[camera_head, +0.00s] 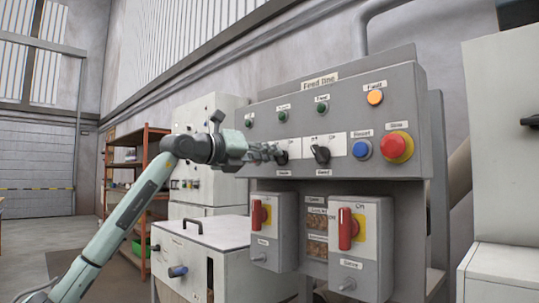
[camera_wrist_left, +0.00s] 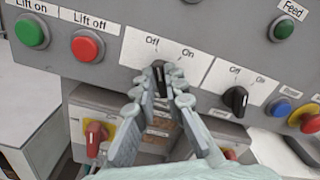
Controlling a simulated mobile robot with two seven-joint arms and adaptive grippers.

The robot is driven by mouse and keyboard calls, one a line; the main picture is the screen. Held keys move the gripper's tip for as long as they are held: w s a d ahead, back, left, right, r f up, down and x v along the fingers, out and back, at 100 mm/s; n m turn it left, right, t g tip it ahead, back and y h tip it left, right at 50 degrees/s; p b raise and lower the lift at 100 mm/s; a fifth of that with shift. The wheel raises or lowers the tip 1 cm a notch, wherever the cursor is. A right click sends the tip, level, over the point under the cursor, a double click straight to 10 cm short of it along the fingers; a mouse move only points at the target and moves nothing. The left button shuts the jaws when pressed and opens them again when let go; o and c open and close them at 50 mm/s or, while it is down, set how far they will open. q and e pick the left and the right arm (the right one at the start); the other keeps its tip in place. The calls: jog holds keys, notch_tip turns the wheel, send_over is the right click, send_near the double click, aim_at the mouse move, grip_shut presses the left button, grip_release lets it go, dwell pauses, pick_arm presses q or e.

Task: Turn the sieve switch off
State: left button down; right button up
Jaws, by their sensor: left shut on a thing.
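Two black rotary switches sit on the grey panel (camera_head: 447,140), each below Off and On marks. My left gripper (camera_head: 274,153) reaches in from the left and is shut on the left black switch, which also shows between the fingertips in the left wrist view (camera_wrist_left: 158,72). The fingers cover part of it, and its handle looks about upright. The right black switch (camera_head: 321,153) is free, and it also shows in the wrist view (camera_wrist_left: 236,99). The small labels under both switches are too blurred to read surely. My right gripper is not in view.
Right of the switches are a blue button (camera_head: 361,149) and a red stop button (camera_head: 397,147). Below the panel are two boxes with red handles (camera_head: 257,214) (camera_head: 346,229). Green and red lift buttons (camera_wrist_left: 31,31) (camera_wrist_left: 87,46) are left of the gripped switch.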

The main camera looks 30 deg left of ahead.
pick_arm(q)
jog(key=c, duration=1.6)
grip_release()
jog(key=shift+s, duration=0.1)
jog(key=v, duration=1.2)
